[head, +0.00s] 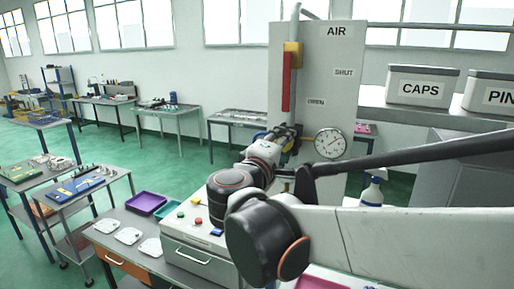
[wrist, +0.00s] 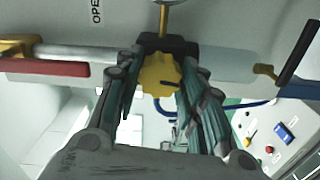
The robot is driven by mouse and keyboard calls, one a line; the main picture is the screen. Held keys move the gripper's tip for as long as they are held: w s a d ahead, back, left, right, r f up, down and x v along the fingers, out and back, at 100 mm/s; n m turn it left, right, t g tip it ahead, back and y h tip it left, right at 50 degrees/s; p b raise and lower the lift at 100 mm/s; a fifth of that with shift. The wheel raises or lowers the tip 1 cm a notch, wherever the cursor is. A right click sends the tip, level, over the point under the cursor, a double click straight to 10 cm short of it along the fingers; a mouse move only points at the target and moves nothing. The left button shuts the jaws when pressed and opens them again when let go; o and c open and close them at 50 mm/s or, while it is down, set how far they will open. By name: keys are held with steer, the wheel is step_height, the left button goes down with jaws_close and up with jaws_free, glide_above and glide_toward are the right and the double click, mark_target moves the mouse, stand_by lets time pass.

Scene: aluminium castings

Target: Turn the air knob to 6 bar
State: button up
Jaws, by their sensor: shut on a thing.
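In the head view my gripper (head: 285,137) is at the white AIR panel (head: 310,75), and my arm mostly hides the knob. The round gauge (head: 330,143) sits just right of my gripper. Its needle is too small to read for certain.
A red-handled lever (head: 287,82) is on the panel above my gripper, near the SHUT and OPEN labels. A control box (head: 200,245) with coloured buttons stands below. A spray bottle (head: 373,190) is at the right. CAPS bin (head: 422,86) sits on a shelf.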

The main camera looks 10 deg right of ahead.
steer(key=shift+f+n, duration=0.1)
steer(key=shift+n, duration=0.5)
steer(key=o, duration=1.1)
steer(key=v, duration=1.2)
